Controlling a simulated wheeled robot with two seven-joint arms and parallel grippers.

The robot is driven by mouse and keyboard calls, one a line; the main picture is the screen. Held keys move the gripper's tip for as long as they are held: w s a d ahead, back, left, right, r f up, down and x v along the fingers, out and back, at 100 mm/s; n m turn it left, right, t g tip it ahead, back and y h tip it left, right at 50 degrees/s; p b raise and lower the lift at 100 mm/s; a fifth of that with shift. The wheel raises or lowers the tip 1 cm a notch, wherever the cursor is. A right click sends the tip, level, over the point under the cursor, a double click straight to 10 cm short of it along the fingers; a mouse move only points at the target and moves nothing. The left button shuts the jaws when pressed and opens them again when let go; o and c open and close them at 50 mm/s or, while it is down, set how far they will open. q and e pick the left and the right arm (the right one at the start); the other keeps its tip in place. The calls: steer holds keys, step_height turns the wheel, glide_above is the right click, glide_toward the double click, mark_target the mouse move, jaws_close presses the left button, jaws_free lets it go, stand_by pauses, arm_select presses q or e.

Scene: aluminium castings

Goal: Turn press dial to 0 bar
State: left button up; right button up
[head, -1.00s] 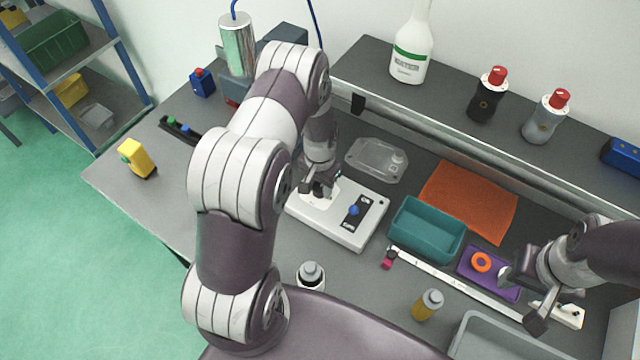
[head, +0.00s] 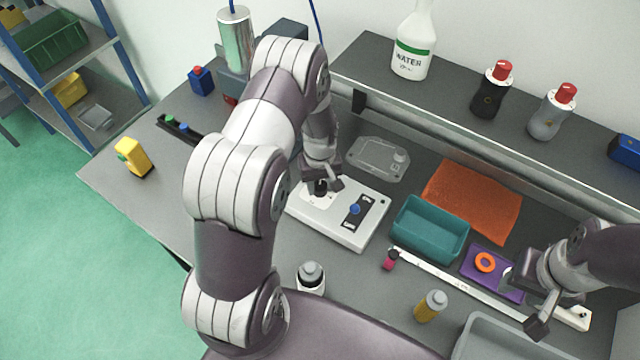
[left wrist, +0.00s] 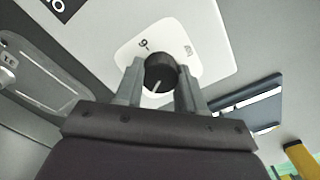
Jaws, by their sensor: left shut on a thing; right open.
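The press dial is a black round knob (left wrist: 160,72) with a pale pointer line, on a white plate with printed marks, in the left wrist view. A "6" shows on the plate; the other marks are hard to read. The knob sits on the white control box (head: 345,232) in the head view. My left gripper (left wrist: 158,85) is shut on the knob, one finger on each side; in the head view it stands over the box's left part (head: 322,186). My right gripper (head: 522,303) is open near the purple tray, at the right.
A blue knob (head: 355,209) on a black plate is on the same box. A teal bin (head: 429,231), an orange cloth (head: 472,202), a purple tray (head: 478,283) and a clear lidded case (head: 377,158) lie around it. A shelf with bottles (head: 411,45) runs behind.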

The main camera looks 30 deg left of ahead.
mark_target(320, 185)
arm_select(q)
steer(key=n+b, duration=0.1)
steer(key=n, duration=0.5)
steer(key=shift+r, duration=0.1)
steer(key=n, duration=0.5)
steer(key=shift+w+n, duration=0.1)
steer(key=shift+n, duration=0.3)
steer(key=o, duration=1.1)
steer(key=shift+c, duration=0.2)
step_height(320, 185, up, 13)
steer(key=p, duration=0.9)
steer(key=shift+p, duration=0.3)
